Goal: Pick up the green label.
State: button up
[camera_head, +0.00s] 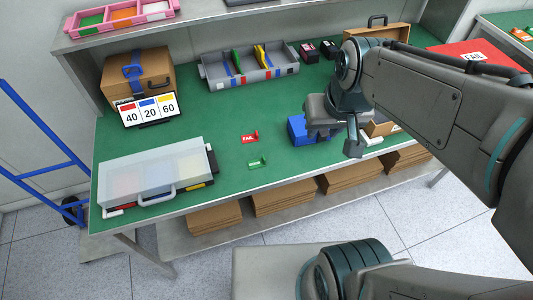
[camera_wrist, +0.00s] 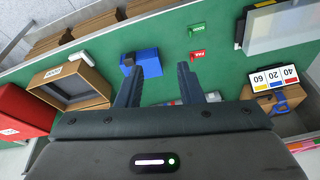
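The green label (camera_head: 258,162) is a small bent piece lying on the green tabletop, just in front of a red FAIL label (camera_head: 250,137). In the wrist view the green label (camera_wrist: 197,30) is near the top, right of centre, beyond the red label (camera_wrist: 197,54). My gripper (camera_wrist: 158,68) is open, with its two dark fingers apart and nothing between them. It is above the table, to the right of the green label in the head view, and apart from it. In the head view my arm partly hides the fingers.
A blue box (camera_head: 299,131) stands between the labels and my gripper. A case with a clear lid (camera_head: 150,172) lies to the left of the labels. A grey bin (camera_head: 215,73) with coloured dividers stands behind. The tabletop around the green label is clear.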

jog(key=w+a+f+g+b, duration=0.1)
jog(key=w+a+f+b, duration=0.1)
jog(key=w+a+f, duration=0.4)
jog(key=n+b, duration=0.2)
send_over(264, 158)
jog(key=shift+g, duration=0.4)
jog(key=f, duration=1.9)
jog(key=shift+s+d+f, duration=0.1)
jog(key=shift+d, duration=0.15)
jog(key=shift+a+f+p, duration=0.15)
jog(key=shift+f+p, duration=0.15)
jog(key=shift+f, duration=1.1)
jog(key=shift+a+f+p, duration=0.1)
jog(key=shift+f+p, duration=0.15)
jog(key=shift+f, duration=1.1)
grip_shut()
